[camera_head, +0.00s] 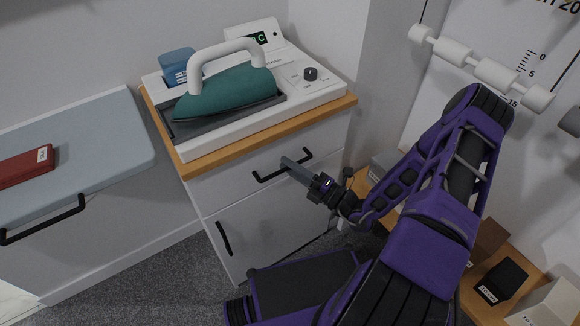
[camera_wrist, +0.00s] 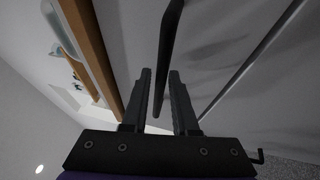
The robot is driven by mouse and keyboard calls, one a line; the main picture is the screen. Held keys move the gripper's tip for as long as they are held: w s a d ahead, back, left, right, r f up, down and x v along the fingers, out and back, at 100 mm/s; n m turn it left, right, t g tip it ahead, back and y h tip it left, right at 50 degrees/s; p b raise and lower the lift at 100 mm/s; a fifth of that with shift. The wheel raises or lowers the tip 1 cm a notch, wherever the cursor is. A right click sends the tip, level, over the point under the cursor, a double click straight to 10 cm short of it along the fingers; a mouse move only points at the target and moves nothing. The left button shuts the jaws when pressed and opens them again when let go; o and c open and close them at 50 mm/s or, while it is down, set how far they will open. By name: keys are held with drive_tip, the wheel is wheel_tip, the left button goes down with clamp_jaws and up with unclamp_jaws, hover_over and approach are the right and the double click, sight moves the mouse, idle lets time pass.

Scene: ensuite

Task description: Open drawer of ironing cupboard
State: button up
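The ironing cupboard (camera_head: 225,210) is a white cabinet with a wooden top edge. Its drawer (camera_head: 225,190) is at the top front and looks closed. The drawer has a black bar handle (camera_head: 270,177), which also shows in the wrist view (camera_wrist: 170,45). My gripper (camera_head: 288,164) is at the right part of this handle, coming from the front right. In the wrist view my gripper (camera_wrist: 160,72) has its two fingers apart, with the handle bar running between them. I cannot tell whether either finger touches the bar.
A teal iron (camera_head: 228,92) rests on a white station on the cupboard top. Below the drawer is a door with a black handle (camera_head: 223,238). A blue-grey surface (camera_head: 90,150) with a red box (camera_head: 22,166) is left. A low wooden shelf (camera_head: 485,312) with boxes is right.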

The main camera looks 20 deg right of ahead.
clamp_jaws()
idle(1.4)
